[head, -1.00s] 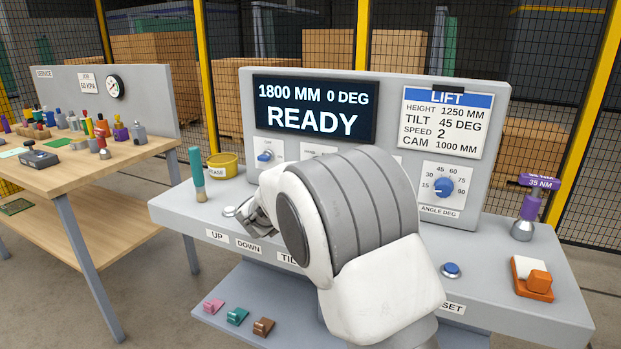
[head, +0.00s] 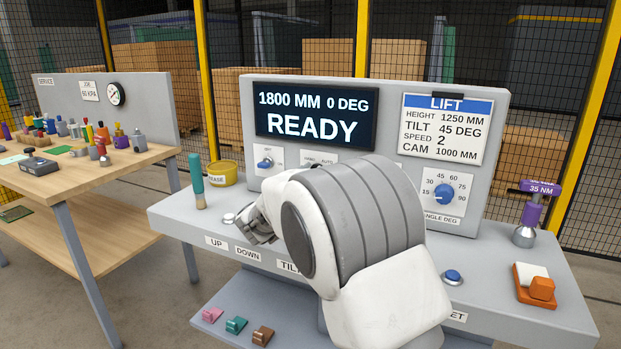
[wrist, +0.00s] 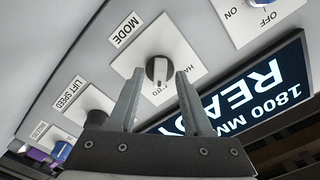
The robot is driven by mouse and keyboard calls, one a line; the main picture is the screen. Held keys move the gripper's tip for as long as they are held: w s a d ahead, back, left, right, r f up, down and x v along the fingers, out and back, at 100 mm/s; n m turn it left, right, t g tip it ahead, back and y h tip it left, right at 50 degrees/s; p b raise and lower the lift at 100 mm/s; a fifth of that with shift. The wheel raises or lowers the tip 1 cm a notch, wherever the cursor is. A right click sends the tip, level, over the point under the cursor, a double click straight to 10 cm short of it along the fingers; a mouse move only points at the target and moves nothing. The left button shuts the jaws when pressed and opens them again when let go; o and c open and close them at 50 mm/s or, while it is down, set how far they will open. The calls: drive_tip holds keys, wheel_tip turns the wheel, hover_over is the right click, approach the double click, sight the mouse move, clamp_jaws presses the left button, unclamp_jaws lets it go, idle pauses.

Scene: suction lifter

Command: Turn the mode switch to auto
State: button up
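The mode switch (wrist: 157,68) shows in the wrist view as a dark round knob with a pale grip bar, on a white plate beside the MODE label (wrist: 125,29). The plate's lettering is partly covered; part of HAND and AUTO shows. My gripper (wrist: 160,73) is open, and its two fingertips appear on either side of the knob. I cannot tell whether they touch it, or clearly where the bar points. In the head view my arm hides the knob and fingertips; only the plate's top edge (head: 320,158) shows.
The LIFT SPEED knob (wrist: 94,117) is beside the mode plate. The display (head: 316,115) reads READY. The on/off switch (head: 265,163) and angle dial (head: 443,194) flank my arm. A teal-handled tool (head: 197,182) and yellow tin (head: 221,173) stand left on the console.

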drive_tip(key=p+v, duration=0.2)
drive_tip(key=v, duration=1.5)
drive_tip(key=shift+s, duration=0.2)
drive_tip(key=shift+w+r, duration=0.1)
drive_tip(key=shift+r, duration=0.05)
